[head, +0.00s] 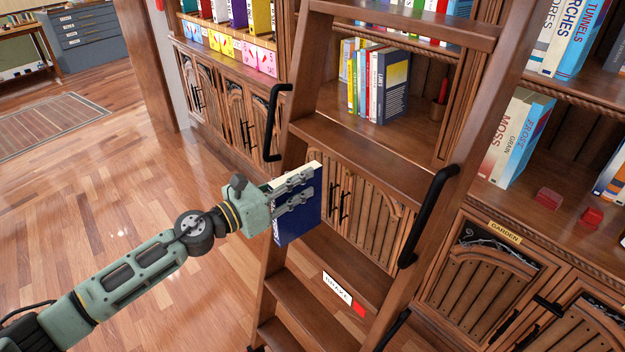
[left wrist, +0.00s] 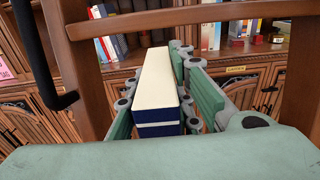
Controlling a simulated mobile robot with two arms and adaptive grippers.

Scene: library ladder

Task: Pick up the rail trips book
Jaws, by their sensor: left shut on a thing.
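A dark blue book (head: 297,222) with pale page edges is held in my left gripper (head: 296,188), in front of the ladder's left side in the head view. I cannot read its title, so I cannot tell if it is the rail trips book. In the left wrist view the same book (left wrist: 157,92) stands between the fingers, its cream page edges facing the camera. The left gripper (left wrist: 157,110) is shut on it there. The book looks clear of any shelf. My right gripper is not in view.
A wooden ladder (head: 365,140) with black handles (head: 428,215) stands close behind the book. Its lower step carries a "BRAKE" label (head: 338,288). Shelves behind hold several books (head: 393,88) and red blocks (head: 548,198). Open wooden floor (head: 130,180) lies to the left.

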